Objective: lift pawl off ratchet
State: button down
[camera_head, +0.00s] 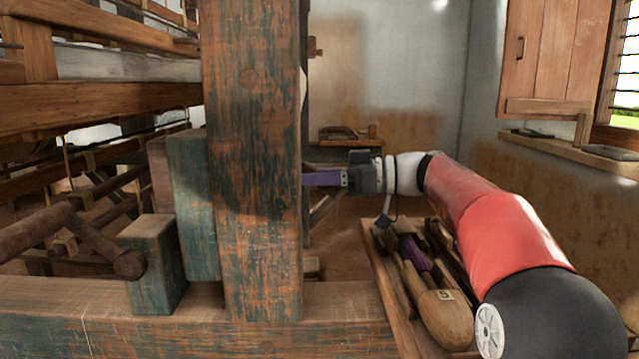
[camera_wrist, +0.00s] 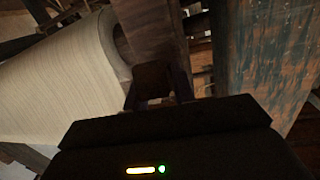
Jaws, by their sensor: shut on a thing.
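My gripper (camera_head: 358,180) reaches left behind the thick upright post in the head view, so its fingertips are hidden there. In the wrist view my gripper (camera_wrist: 158,98) is shut on a small dark brown wooden block, apparently the pawl (camera_wrist: 153,76), which sits between the two fingers. The block is in shadow, close to a wooden upright and the end of a cream cloth roll (camera_wrist: 60,75). I cannot make out the ratchet in either view. Whether the pawl touches any teeth cannot be told.
The worn blue-painted post (camera_head: 252,160) stands between the camera and the gripper. A low beam (camera_head: 60,315) runs along the front. A wooden tray (camera_head: 385,290) of tools lies under my arm. A shuttered window (camera_head: 560,60) is at the right.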

jog(key=c, duration=1.2)
grip_release()
jog(key=shift+o, duration=0.2)
jog(key=shift+r, duration=0.1)
notch_tip(320, 180, up, 20)
jog(key=p, duration=0.7)
